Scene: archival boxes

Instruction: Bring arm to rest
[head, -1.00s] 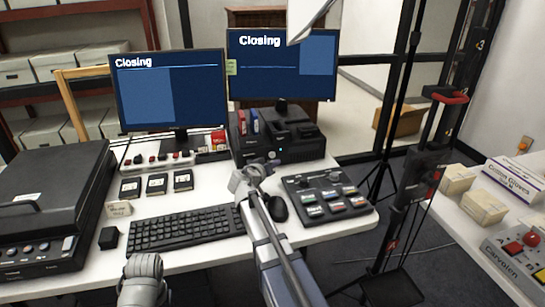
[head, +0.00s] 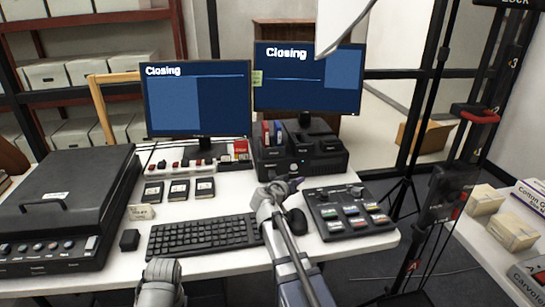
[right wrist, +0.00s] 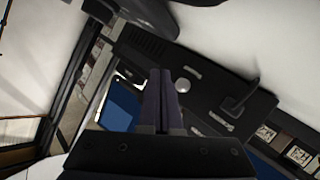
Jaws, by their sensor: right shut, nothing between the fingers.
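My right arm (head: 290,262) reaches up from the bottom of the head view over the white desk. Its gripper (head: 284,186) is in front of the black dock unit, between the keyboard and the button panel. In the right wrist view the two fingers (right wrist: 164,100) lie together, shut, with nothing between them. Part of my left arm (head: 161,284) shows at the bottom of the head view, left of the right arm. Its gripper is not visible.
The desk (head: 110,285) holds a keyboard (head: 203,235), a button panel (head: 347,210), a black dock unit (head: 300,157), two monitors reading "Closing" and a large black scanner-like case (head: 68,200). A stand (head: 440,200) rises at the right. A second table with small boxes (head: 512,232) stands farther right.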

